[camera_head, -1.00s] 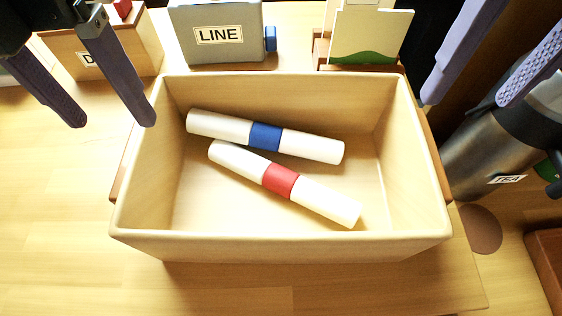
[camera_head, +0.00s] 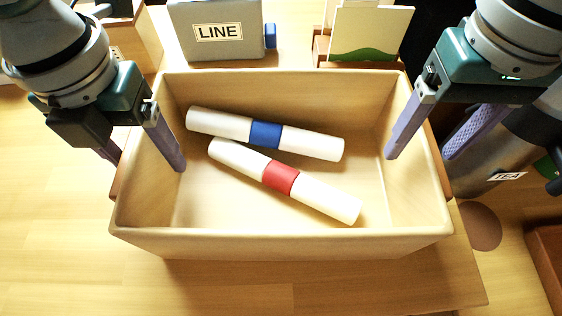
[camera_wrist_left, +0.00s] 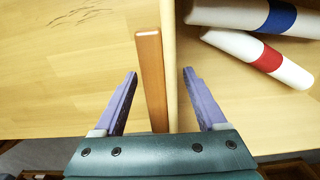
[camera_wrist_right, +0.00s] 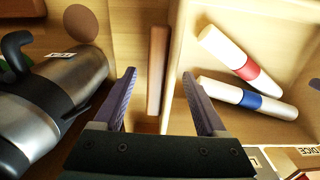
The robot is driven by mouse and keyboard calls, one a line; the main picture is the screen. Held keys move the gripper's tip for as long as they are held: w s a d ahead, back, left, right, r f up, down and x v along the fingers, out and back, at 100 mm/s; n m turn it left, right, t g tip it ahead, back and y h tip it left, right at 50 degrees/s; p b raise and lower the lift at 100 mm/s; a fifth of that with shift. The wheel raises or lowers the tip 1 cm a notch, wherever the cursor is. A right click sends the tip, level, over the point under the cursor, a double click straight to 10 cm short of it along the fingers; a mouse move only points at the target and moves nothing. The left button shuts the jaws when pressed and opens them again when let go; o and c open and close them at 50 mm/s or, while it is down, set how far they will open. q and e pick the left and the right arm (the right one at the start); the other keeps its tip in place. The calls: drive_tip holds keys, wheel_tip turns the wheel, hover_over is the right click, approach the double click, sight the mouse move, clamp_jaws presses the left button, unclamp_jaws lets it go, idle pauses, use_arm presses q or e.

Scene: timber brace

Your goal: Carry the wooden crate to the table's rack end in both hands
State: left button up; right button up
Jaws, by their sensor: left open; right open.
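The wooden crate (camera_head: 285,249) stands on the table in the middle of the head view. Inside lie two white rolls, one with a blue band (camera_head: 265,135) and one with a red band (camera_head: 281,177). My left gripper (camera_head: 148,165) is open over the crate's left wall, one finger inside and one outside. In the left wrist view a brown side handle (camera_wrist_left: 152,75) lies between its fingers. My right gripper (camera_head: 420,155) is open over the right wall, likewise astride it. The right wrist view shows the other brown handle (camera_wrist_right: 157,70) between the fingers. Contact cannot be told.
A grey box labelled LINE (camera_head: 217,36) and a card holder (camera_head: 362,55) stand just behind the crate. A steel flask (camera_head: 480,165) stands close on the right, beside my right gripper. A brown round patch (camera_head: 481,226) lies front right. The table's left front is clear.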

use_arm(q)
clamp_jaws()
use_arm(e)
clamp_jaws()
use_arm(q)
drive_tip(key=shift+r, duration=0.1)
use_arm(e)
drive_tip(key=shift+r, duration=0.1)
idle(0.8)
